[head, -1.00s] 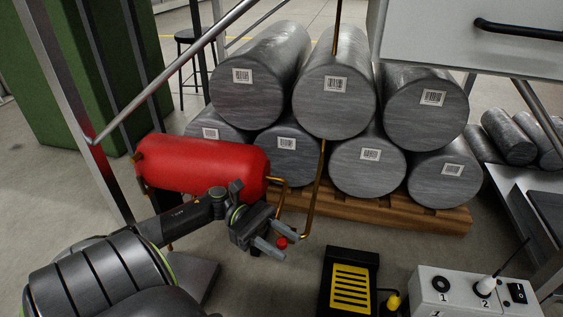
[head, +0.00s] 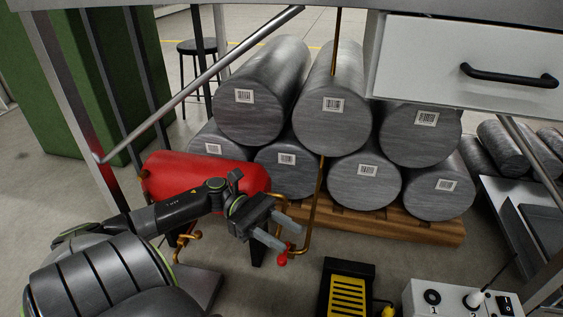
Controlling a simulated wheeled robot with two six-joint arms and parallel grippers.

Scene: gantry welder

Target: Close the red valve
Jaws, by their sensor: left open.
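The red valve (head: 283,255) is a small red handle on the copper pipe (head: 315,215), in front of the red tank (head: 165,178). My left gripper (head: 277,232) is open beside the valve, with its fingers pointing right and down toward it. One finger lies close above the valve; I cannot tell whether they touch. Nothing shows between the fingers. My left arm hides part of the tank's front. My right gripper is not in view.
Grey metal cylinders (head: 330,130) are stacked on a wooden pallet (head: 425,228) behind the pipe. A black and yellow pedal (head: 347,290) stands on the floor in front. A control box (head: 430,308) is at the lower right. A white drawer (head: 430,65) overhangs the upper right.

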